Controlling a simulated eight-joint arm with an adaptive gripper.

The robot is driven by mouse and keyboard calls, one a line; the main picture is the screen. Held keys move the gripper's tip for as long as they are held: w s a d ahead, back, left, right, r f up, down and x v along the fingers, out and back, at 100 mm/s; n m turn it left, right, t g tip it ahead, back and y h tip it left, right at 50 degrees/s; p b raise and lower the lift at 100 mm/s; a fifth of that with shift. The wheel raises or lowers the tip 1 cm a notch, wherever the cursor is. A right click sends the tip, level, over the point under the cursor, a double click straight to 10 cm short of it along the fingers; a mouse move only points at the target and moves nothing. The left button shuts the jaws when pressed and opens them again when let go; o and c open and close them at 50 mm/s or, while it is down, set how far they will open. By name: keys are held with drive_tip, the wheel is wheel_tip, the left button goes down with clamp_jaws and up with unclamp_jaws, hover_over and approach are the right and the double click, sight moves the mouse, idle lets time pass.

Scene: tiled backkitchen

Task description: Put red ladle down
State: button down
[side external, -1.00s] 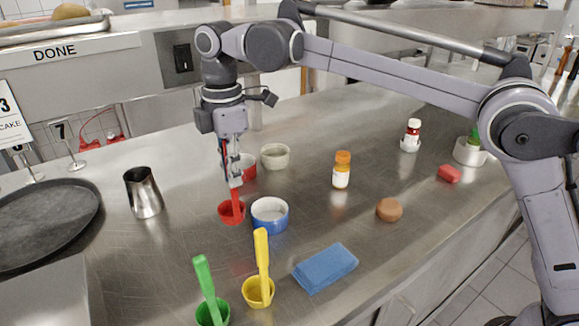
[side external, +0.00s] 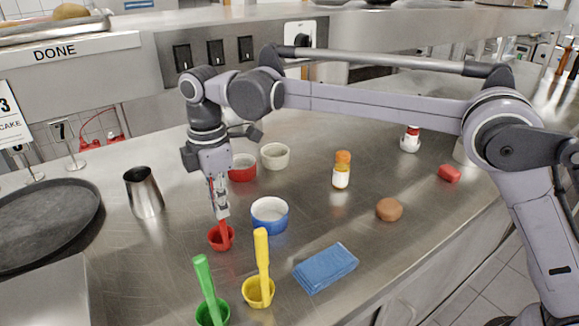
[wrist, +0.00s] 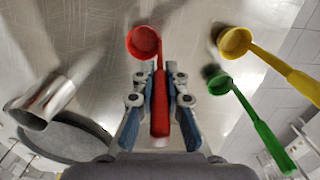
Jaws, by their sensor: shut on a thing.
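The red ladle (side external: 221,239) has its cup low over the steel counter, left of the blue bowl; I cannot tell whether it touches the counter. My gripper (side external: 221,211) is shut on the ladle's handle from above. In the wrist view, the red ladle (wrist: 159,95) has its handle between the two fingers of my gripper (wrist: 158,82), with the cup beyond the fingertips. In the side view the fingers hide the upper handle.
A yellow ladle (side external: 259,290) and a green ladle (side external: 209,300) stand in front. The blue bowl (side external: 270,216), red bowl (side external: 242,168) and cream bowl (side external: 275,156) are nearby. A steel cup (side external: 143,193) stands left. A blue cloth (side external: 325,268) lies front right.

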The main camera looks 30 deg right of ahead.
drive_tip(key=shift+f, duration=0.1)
drive_tip(key=c, duration=1.4)
unclamp_jaws()
wheel_tip(320, 180, up, 11)
drive_tip(key=shift+w+r, duration=0.1)
drive_tip(key=shift+r, duration=0.5)
